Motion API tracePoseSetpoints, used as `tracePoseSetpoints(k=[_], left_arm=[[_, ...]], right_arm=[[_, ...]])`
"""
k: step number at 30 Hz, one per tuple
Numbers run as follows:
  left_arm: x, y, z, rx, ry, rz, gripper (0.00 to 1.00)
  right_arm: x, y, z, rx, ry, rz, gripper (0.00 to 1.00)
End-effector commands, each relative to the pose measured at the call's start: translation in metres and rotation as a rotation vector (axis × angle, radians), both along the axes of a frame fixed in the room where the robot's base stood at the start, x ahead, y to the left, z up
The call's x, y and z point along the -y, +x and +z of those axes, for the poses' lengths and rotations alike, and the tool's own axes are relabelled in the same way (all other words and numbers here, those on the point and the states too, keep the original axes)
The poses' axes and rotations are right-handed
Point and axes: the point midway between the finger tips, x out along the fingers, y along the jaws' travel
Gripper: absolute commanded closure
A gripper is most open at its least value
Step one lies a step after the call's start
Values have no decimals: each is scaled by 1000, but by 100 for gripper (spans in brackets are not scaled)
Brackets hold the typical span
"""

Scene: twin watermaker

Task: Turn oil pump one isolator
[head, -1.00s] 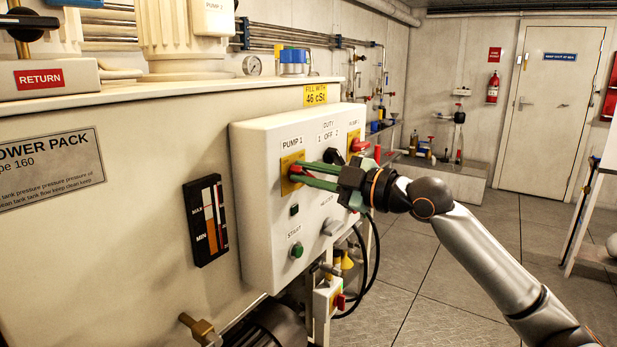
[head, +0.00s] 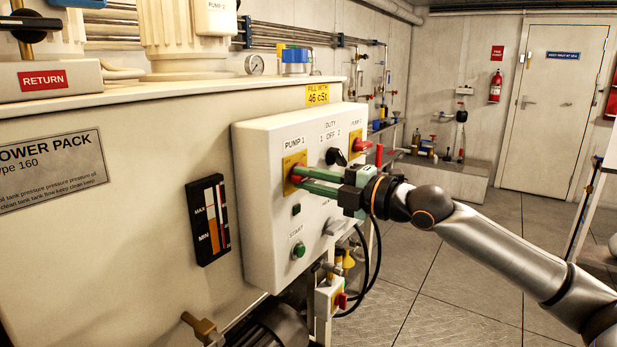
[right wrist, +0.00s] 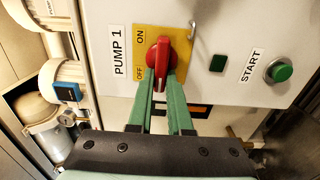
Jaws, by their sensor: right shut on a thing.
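The oil pump one isolator is a red rotary handle (right wrist: 158,52) on a yellow plate marked ON and OFF, next to the PUMP 1 label. It also shows at the left of the control box in the head view (head: 294,178). My right gripper (right wrist: 160,82) has its two green fingers closed on either side of the handle's grip. In the head view the right gripper (head: 300,180) reaches the plate from the right, and its fingers hide part of the handle. In the wrist view the handle's grip points down the picture, toward the gripper. My left gripper is not in view.
The white control box (head: 262,225) also carries a black duty selector (head: 335,157), a second red isolator (head: 361,146) and a green start button (head: 299,251). Black cables hang below the box's right side. The floor to the right is open.

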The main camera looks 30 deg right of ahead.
Motion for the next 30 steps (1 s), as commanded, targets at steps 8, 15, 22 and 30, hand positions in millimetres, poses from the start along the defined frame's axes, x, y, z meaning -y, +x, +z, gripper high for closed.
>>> tracePoseSetpoints(k=[8, 15, 22, 30], left_arm=[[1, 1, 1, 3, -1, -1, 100], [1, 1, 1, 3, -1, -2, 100], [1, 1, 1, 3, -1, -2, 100], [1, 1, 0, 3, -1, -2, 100]], right_arm=[[-1, 0, -1, 3, -15, 1, 100], [-1, 0, -2, 3, -15, 1, 78], [0, 0, -1, 3, -13, 1, 52], [0, 0, -1, 4, -11, -1, 52]])
